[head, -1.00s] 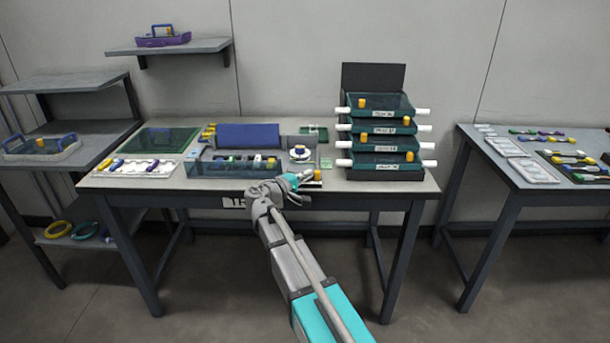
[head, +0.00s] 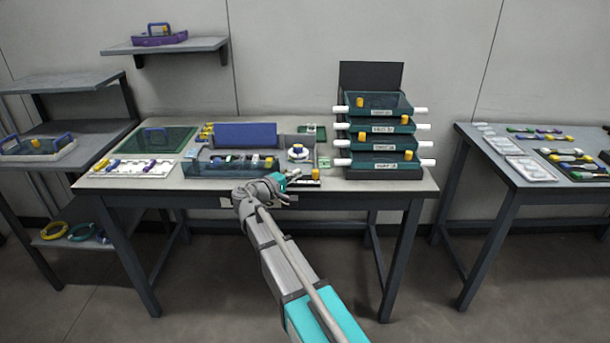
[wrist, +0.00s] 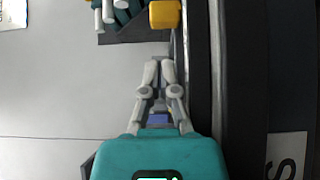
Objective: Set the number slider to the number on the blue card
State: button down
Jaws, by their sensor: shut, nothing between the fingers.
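My gripper (head: 295,176) is low over the front edge of the middle table, its fingers pointing right. In the wrist view my gripper (wrist: 157,64) has its two fingers together with nothing between the tips. A yellow block (head: 315,174) sits on a dark base just beyond the fingertips. The yellow block also shows at the top of the wrist view (wrist: 164,14), apart from the fingers. It may be the slider's knob, but no scale or number is readable. I cannot pick out the blue card or read a number on it.
A clear-fronted bin (head: 225,170) and a blue panel (head: 247,134) stand left of the gripper. A rack of green trays (head: 380,142) stands to the right. In the wrist view, bare grey tabletop (wrist: 70,95) lies left of the fingers.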

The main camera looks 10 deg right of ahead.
jog(key=v, duration=1)
jog(key=shift+a, duration=0.3)
jog(key=s+d+f+m+g+y, duration=0.5)
jog(key=s+d+f+g+y, duration=0.25)
jog(key=s+d+f, duration=0.6)
jog(key=s+d+f+m+g+y, duration=0.25)
jog(key=s+f+y, duration=0.25)
jog(key=s+y, duration=0.25)
notch_tip(320, 180, up, 26)
jog(key=a+p, duration=0.1)
jog(key=p, duration=2.5)
jog(key=shift+s+r, duration=0.2)
jog(key=shift+s, duration=0.1)
jog(key=shift+n, duration=0.25)
